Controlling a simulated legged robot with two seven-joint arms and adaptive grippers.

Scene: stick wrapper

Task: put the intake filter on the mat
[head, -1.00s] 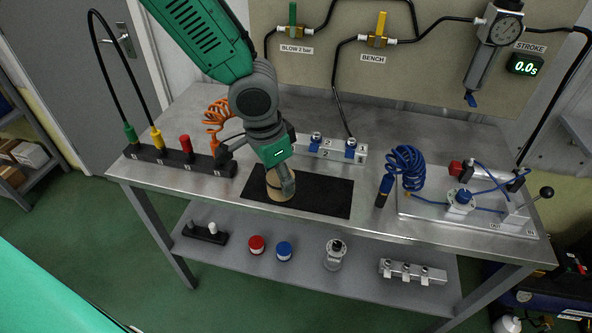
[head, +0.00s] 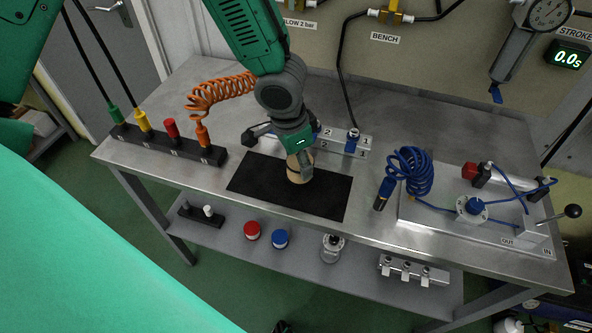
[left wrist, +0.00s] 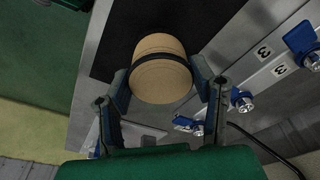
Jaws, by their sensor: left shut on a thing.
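The intake filter (head: 299,176), a tan cylinder with a dark band, is at the black mat (head: 325,203), over its back middle part. I cannot tell whether its underside touches the mat. My left gripper (head: 302,164) is shut on it from above and hides part of it. In the left wrist view the filter (left wrist: 160,72) sits between the two fingers (left wrist: 163,88), with the mat (left wrist: 112,45) behind it. My right gripper is not in view.
A black block with coloured plugs (head: 168,148) and an orange coiled hose (head: 220,90) stand left. A numbered manifold with blue fittings (head: 345,143) is behind the mat. A blue coiled hose (head: 410,170) and a plate with a valve (head: 470,225) are right. The mat's front is clear.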

